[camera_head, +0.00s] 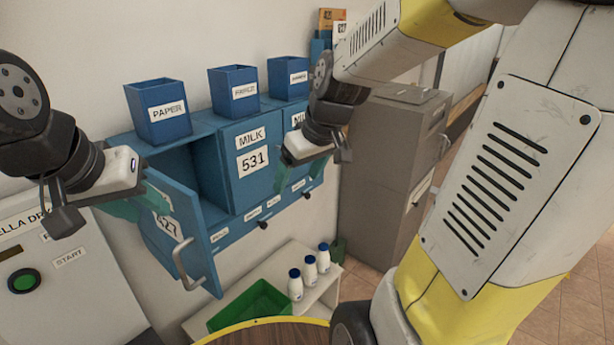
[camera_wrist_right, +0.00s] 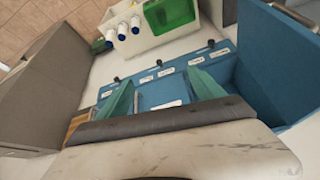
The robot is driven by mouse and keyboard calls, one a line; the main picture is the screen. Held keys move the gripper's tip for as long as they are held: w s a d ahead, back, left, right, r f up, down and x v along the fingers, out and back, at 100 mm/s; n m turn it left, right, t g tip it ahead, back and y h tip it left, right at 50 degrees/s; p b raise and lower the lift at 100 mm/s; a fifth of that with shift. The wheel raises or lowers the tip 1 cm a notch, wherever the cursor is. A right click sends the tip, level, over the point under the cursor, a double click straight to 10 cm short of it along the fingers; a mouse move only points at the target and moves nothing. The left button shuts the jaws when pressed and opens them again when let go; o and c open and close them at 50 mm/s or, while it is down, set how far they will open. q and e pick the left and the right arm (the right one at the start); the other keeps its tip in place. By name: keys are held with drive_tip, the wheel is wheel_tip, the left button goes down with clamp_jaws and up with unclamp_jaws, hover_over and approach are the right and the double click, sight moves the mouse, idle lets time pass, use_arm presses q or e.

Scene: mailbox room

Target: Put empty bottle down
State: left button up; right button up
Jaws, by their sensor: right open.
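Three white bottles with blue caps stand upright in a row on a low white shelf, the nearest bottle (camera_head: 296,287) beside a green crate (camera_head: 272,290). The bottles (camera_wrist_right: 121,32) and crate (camera_wrist_right: 168,14) also show at the top of the right wrist view. I cannot tell whether any bottle is empty. My right gripper (camera_head: 303,170) is open and empty in front of the blue mailboxes, above the bottles; its green fingers (camera_wrist_right: 160,98) are spread in the wrist view. My left gripper (camera_head: 142,203) is by the open mailbox door (camera_head: 190,225); its fingers are partly hidden.
Blue mailboxes (camera_head: 238,140) line the wall, with one door swung open at the left. Blue bins (camera_head: 160,122) stand on top. A grey cabinet (camera_head: 385,165) is at the right. A machine with a green button (camera_head: 24,281) is at the left. A round wooden top (camera_head: 270,335) lies in front.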

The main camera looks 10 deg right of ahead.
drive_tip(key=s+d+r+m+t, duration=0.1)
drive_tip(key=s+r+m, duration=0.3)
drive_tip(key=s, duration=0.8)
drive_tip(key=shift+r+m+t, duration=0.3)
drive_tip(key=shift+r, duration=0.3)
